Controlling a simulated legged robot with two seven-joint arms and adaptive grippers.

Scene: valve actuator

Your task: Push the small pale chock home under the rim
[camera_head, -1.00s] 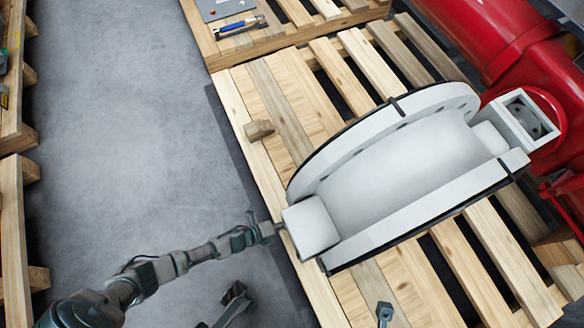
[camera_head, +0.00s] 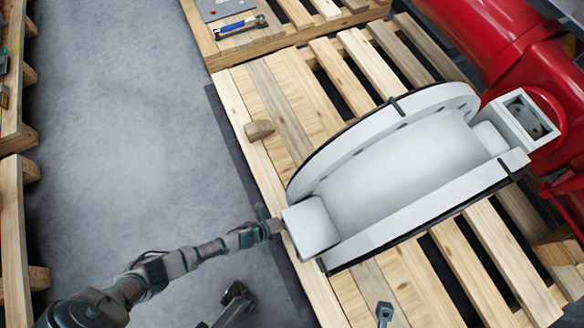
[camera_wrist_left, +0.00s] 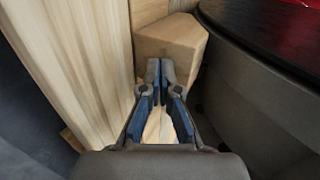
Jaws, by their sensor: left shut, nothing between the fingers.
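A pale wooden block (camera_wrist_left: 170,45) stands just ahead of my left gripper in the left wrist view, beside the grey curved wall under a dark rim (camera_wrist_left: 275,30). My left gripper (camera_wrist_left: 153,68) is shut and empty, its fingertips at or very close to the block's near face; contact is unclear. In the head view my left gripper (camera_head: 276,226) is at the pallet's left edge, beside the white end block of the large round valve body (camera_head: 400,170). The block ahead of it cannot be made out there. A second small wooden block (camera_head: 259,130) lies farther up the pallet, apart from the rim.
The slatted pallet (camera_head: 262,85) bears the valve body. A red machine (camera_head: 490,40) stands at the upper right. A blue-handled tool (camera_head: 240,27) lies on another pallet at the top. Open grey floor (camera_head: 120,130) lies left of the pallet.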

